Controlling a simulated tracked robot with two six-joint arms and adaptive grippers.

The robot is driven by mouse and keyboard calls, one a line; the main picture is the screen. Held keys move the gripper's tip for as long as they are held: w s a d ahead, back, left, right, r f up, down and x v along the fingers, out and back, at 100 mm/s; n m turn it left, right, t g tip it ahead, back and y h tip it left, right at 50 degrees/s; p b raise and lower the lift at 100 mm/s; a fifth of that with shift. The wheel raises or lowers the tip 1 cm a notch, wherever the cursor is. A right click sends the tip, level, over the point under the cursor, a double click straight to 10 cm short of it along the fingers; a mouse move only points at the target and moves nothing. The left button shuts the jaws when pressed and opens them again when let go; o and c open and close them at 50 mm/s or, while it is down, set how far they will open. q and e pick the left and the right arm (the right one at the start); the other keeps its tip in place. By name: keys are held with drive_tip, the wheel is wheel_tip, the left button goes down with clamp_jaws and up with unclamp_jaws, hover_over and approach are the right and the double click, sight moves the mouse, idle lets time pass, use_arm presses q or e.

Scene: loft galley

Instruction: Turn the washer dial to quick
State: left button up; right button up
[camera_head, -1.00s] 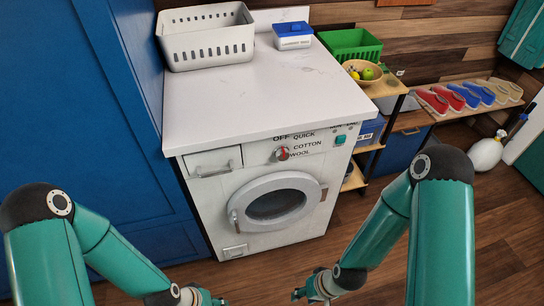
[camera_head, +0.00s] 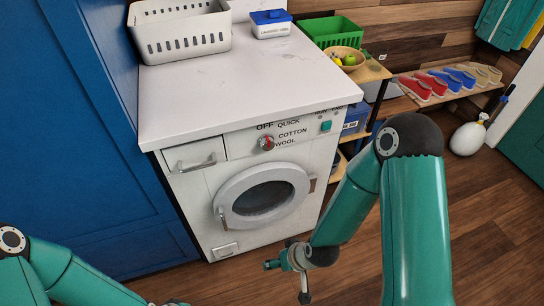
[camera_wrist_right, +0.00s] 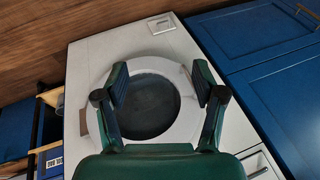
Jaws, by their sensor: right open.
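The washer (camera_head: 225,180) stands under a white worktop, its round door (camera_head: 262,197) closed. Its dial (camera_head: 266,143), small with a red mark, sits on the front panel among the words OFF, QUICK, COTTON and WOOL. Which word it points at is too small to tell. My right gripper (camera_head: 286,281) is low in front of the washer, below the dial and apart from it. In the right wrist view, my right gripper (camera_wrist_right: 160,80) is open and empty, facing the washer door (camera_wrist_right: 145,103); the dial is not visible there. My left arm shows at the lower left, its gripper out of frame.
A grey basket (camera_head: 180,45) and a blue-lidded box (camera_head: 270,24) stand on the worktop (camera_head: 240,90). A green button (camera_head: 325,126) is right of the dial. A drawer handle (camera_head: 195,163) juts out left of it.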

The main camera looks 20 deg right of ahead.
drive_tip(key=w+d+n+t+b, duration=0.1)
drive_tip(key=w+d+t+b, duration=0.1)
drive_tip(key=w+t+b, duration=0.4)
drive_tip(key=n+t+h+b, duration=0.3)
drive_tip(key=t+b, duration=0.6)
drive_tip(key=b, duration=0.9)
approach(269, 147)
drive_tip(key=w, duration=0.9)
drive_tip(key=shift+w+a+r, duration=0.15)
drive_tip(key=shift+w+r, duration=0.05)
drive_tip(key=shift+r, duration=0.05)
use_arm(q)
wheel_tip(269, 147, down, 27)
